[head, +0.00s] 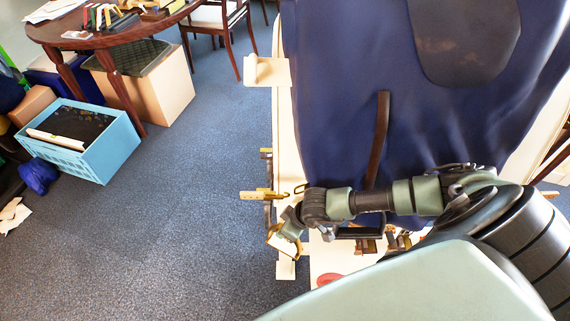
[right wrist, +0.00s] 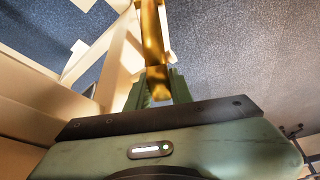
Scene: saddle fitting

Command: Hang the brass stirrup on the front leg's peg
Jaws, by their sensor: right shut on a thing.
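My right gripper (head: 284,237) reaches across from the right, beside the pale wooden stand, and is shut on the brass stirrup (head: 272,241). In the right wrist view, the stirrup (right wrist: 152,35) is a gold bar held between the green fingers (right wrist: 155,88). The stand's pale leg (head: 286,268) shows just below the gripper. A yellowish peg-like piece (head: 257,195) juts left from the stand, a little above the gripper, and the stirrup is apart from it. My right arm hides part of the stand near there. My left gripper is not in view.
A dark blue cloth (head: 335,120) with a dark pad (head: 468,40) covers the stand. A pale bracket (head: 268,72) sticks out higher up. A blue crate (head: 112,150), carton (head: 165,90) and round table (head: 120,38) stand at left. The carpet (head: 190,220) left of the stand is clear.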

